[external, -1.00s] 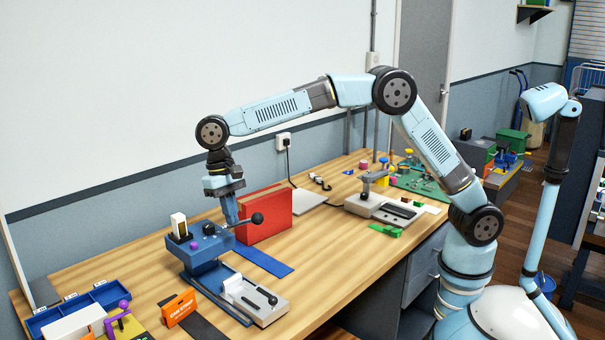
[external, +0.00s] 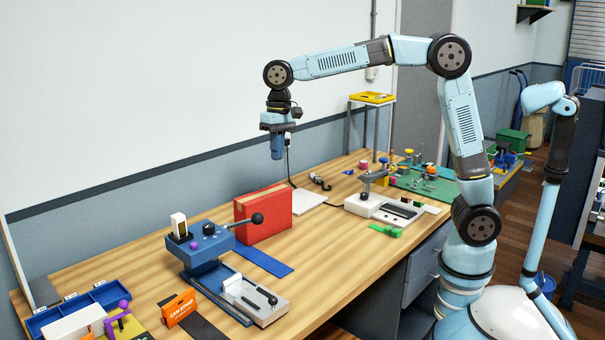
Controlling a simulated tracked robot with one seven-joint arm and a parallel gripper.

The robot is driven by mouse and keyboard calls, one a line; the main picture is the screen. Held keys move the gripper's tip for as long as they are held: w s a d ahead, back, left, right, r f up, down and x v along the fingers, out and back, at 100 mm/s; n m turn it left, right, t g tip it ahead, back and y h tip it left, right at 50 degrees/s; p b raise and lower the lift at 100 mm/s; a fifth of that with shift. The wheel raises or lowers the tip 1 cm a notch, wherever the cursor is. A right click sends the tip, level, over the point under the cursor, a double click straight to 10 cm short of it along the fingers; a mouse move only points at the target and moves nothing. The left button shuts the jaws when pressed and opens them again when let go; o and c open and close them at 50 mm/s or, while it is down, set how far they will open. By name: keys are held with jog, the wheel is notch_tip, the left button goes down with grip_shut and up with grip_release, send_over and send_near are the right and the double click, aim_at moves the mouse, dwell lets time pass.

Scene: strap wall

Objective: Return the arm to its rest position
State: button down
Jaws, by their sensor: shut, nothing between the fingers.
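My gripper (external: 277,153) points straight down and hangs in the air above the back of the bench, over the red box (external: 264,215). It is shut and empty, with clear space between its tip and the box top. My arm rises from the base at the right, bends at a high elbow and reaches left to the wrist. The blue press-like device (external: 207,247) with a black ball lever stands on the bench to the lower left, apart from my gripper.
A blue strip (external: 262,260) lies in front of the red box. An orange box (external: 180,308) and a blue tray (external: 80,306) are at the front left. A grey fixture (external: 385,208) and a green board (external: 425,183) lie at the right. A yellow-topped stand (external: 372,98) rises behind.

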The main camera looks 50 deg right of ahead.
jog(key=s+d+r+t, duration=0.2)
jog(key=s+d, duration=0.2)
jog(key=d, duration=0.8)
jog(key=s+d+r+t, duration=0.15)
jog(key=s+d, duration=0.25)
jog(key=d, duration=0.8)
jog(key=s+d+f+t, duration=0.1)
jog(key=s+d+f, duration=0.2)
jog(key=s+d, duration=0.4)
jog(key=s+d+f+t+h, duration=0.1)
jog(key=s+d+f, duration=0.2)
jog(key=s+d, duration=0.4)
jog(key=shift+s+d+f+t, duration=0.25)
jog(key=shift+s+f+t, duration=0.05)
jog(key=shift+f+t, duration=0.05)
jog(key=c, duration=1.8)
grip_release()
